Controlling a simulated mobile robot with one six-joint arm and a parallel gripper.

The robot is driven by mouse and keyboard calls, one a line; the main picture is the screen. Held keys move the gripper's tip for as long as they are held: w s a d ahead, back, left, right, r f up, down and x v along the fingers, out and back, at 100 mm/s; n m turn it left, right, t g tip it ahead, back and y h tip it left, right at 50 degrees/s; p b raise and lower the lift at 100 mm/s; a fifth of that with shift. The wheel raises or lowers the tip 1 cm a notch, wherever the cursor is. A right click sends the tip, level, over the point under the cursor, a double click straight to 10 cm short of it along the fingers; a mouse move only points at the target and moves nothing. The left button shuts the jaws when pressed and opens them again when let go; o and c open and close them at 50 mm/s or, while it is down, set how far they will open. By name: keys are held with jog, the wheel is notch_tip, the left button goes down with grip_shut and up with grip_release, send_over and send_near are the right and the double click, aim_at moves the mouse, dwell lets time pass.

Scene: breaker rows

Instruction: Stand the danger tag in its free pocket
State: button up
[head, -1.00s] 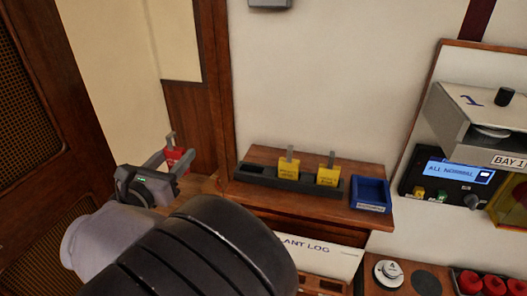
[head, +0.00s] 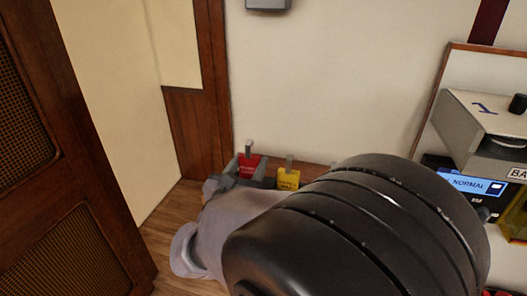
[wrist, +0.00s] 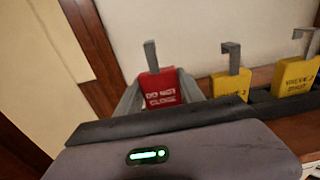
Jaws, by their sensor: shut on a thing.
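The red danger tag (wrist: 160,92) reads "DO NOT CLOSE" and has a grey hook on top. It is between the fingers of my gripper (wrist: 161,84), which is shut on it. In the head view the tag (head: 249,166) stands roughly upright at the left end of the shelf, left of a yellow tag (head: 288,180). The dark rack (wrist: 262,107) shows in the wrist view, with two yellow tags standing in it. The tag's lower edge and the free pocket are hidden behind my gripper, so I cannot tell whether the tag is inside the pocket.
A second yellow tag (wrist: 296,77) stands farther right. The wooden shelf (head: 318,171) is mostly covered by my arm in the head view. A wooden door post (head: 212,80) stands close on the left. A panel with a blue display (head: 470,184) is at the right.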

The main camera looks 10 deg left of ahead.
notch_tip(320, 180, down, 2)
jog(key=shift+f, duration=0.1)
jog(key=shift+a, duration=0.25)
jog(key=shift+d+f+b, duration=0.1)
jog(key=shift+d+b, duration=0.05)
jog(key=shift+b, duration=0.15)
jog(key=o, duration=1.4)
jog(key=shift+c, duration=0.2)
